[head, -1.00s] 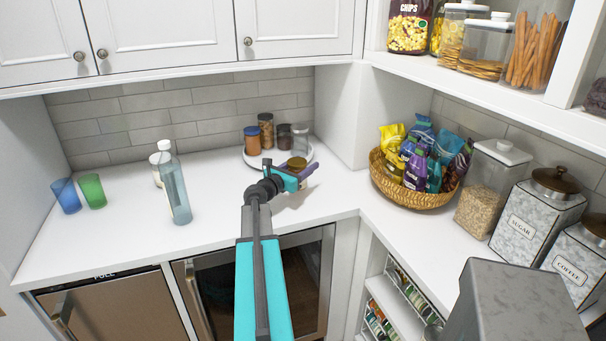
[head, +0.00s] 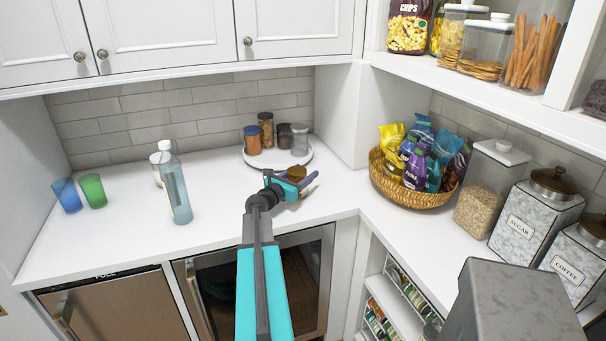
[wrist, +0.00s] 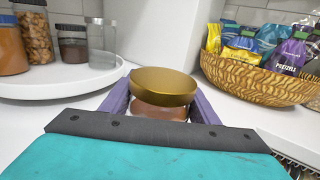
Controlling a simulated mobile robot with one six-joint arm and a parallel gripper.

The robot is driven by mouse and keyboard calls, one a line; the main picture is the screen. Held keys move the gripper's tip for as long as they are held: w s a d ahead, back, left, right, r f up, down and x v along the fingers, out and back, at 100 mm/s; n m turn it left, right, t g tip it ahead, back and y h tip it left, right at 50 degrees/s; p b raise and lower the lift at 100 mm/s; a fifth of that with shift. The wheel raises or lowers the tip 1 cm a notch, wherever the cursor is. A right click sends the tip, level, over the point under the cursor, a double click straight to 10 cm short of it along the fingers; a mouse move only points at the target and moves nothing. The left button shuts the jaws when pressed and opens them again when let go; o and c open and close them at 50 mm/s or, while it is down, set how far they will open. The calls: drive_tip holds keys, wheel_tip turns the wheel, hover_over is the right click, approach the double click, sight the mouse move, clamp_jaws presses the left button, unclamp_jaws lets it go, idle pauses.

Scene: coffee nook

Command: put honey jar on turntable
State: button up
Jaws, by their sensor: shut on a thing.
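The honey jar (wrist: 165,88) has a gold lid and an amber body, and sits between my gripper's two purple fingers in the wrist view. My gripper (head: 302,180) is shut on it, over the counter in front of the turntable. In the head view only the jar's gold lid (head: 297,172) shows clearly. The white round turntable (head: 262,163) stands behind the gripper by the back wall. In the wrist view the turntable (wrist: 60,88) is at the upper left, apart from the jar. Whether the jar touches the counter is hidden.
Several jars (head: 266,130) stand on the turntable's back part; its front is bare. A wicker basket of snack bags (head: 395,190) is to the right. A clear bottle (head: 176,190) and blue (head: 67,196) and green (head: 93,190) cups stand left. Cabinets hang above.

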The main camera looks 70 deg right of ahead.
drive_tip(key=o, duration=1.4)
drive_tip(key=shift+r, duration=0.15)
drive_tip(key=shift+b+v, duration=1.15)
drive_tip(key=shift+v, duration=4.9)
